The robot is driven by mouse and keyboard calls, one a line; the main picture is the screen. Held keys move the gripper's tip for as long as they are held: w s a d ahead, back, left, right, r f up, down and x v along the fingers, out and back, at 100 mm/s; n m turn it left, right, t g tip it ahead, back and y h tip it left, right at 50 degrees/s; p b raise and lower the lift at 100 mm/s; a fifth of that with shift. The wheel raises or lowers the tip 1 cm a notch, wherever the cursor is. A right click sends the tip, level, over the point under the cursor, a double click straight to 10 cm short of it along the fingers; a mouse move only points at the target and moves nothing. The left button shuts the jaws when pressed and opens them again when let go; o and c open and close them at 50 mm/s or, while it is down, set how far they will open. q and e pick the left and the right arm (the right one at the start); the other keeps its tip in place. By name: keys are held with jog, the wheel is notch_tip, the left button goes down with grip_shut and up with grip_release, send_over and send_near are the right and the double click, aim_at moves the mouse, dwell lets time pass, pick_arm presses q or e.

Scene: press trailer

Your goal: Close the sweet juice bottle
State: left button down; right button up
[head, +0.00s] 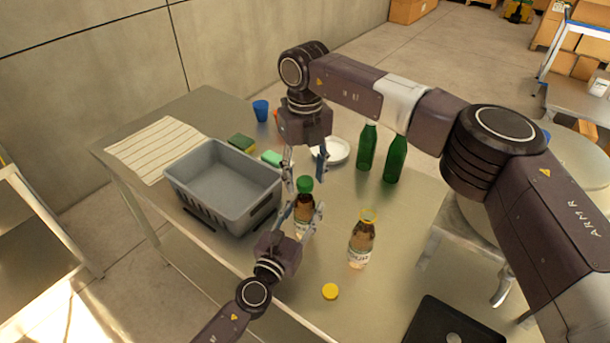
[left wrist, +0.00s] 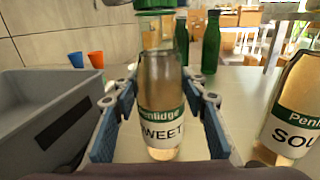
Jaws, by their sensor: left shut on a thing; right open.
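The sweet juice bottle (head: 303,207) stands upright near the middle of the table, its "SWEET" label (left wrist: 162,128) facing the left wrist camera. My left gripper (head: 305,222) is shut on its body from the near side. A green cap (head: 304,184) sits at the top of its neck; the left wrist view shows only the cap's lower part (left wrist: 158,6) at the top edge. Whether it is screwed tight cannot be told. My right gripper (head: 306,172) is open, pointing down just above the cap, its fingers apart on either side.
The "SOUR" bottle (head: 361,243) stands open to the right, with a yellow cap (head: 330,291) lying in front. A grey crate (head: 190,196) is close on the left. Two green bottles (head: 396,160), a white plate (head: 335,150), sponges (head: 241,143) and cups (head: 261,110) are behind.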

notch_tip(320, 180, up, 12)
dwell(0.5)
pick_arm(q)
jog(key=c, duration=1.1)
grip_release()
jog(key=v, duration=1.2)
